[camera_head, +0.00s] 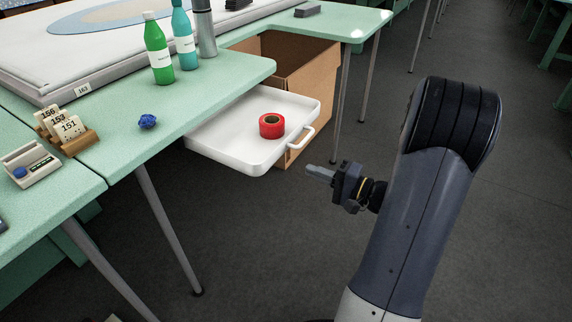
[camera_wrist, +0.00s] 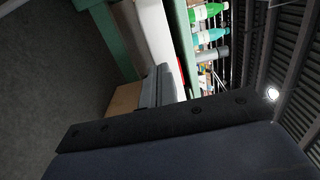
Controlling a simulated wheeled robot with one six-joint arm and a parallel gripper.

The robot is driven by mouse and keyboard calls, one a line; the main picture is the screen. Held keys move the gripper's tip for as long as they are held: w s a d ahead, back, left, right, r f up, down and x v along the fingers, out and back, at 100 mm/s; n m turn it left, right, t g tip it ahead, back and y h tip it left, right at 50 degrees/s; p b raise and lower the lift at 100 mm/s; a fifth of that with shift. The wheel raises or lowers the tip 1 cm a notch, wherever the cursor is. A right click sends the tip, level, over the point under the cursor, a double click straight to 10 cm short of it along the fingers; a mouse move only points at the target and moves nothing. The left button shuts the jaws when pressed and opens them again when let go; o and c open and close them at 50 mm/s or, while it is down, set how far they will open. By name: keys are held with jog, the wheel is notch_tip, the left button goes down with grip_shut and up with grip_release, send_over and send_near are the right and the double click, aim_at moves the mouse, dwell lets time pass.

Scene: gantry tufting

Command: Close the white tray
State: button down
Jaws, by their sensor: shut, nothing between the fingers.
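The white tray (camera_head: 225,152) is pulled out from under the green table, with a white handle (camera_head: 301,138) on its front right edge. A red roll of tape (camera_head: 271,126) lies in it. My gripper (camera_head: 308,170) is shut and empty, just in front of the tray and a little below and right of the handle, apart from it. In the wrist view my gripper fingers (camera_wrist: 160,84) point towards the tray's pale front (camera_wrist: 156,35); the handle cannot be made out there.
A cardboard box (camera_head: 306,75) stands behind the tray. A green bottle (camera_head: 158,50), a teal bottle (camera_head: 183,36) and a blue crumpled ball (camera_head: 148,121) are on the table (camera_head: 200,98). Table legs stand at left. The floor (camera_head: 480,240) to the right is clear.

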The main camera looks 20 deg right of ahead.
aim_at(212, 136)
jog(key=b+x, duration=0.2)
jog(key=x, duration=0.6)
jog(key=shift+w+a+b, duration=0.25)
jog(key=shift+w+b, duration=0.05)
jog(key=shift+b, duration=0.05)
jog(key=p+x, duration=0.9)
jog(key=x, duration=1.6)
jog(key=shift+a+p, duration=0.1)
jog(key=shift+p, duration=0.25)
jog(key=shift+w+a+r, duration=0.1)
jog(key=shift+w+r, duration=0.1)
jog(key=shift+r, duration=0.1)
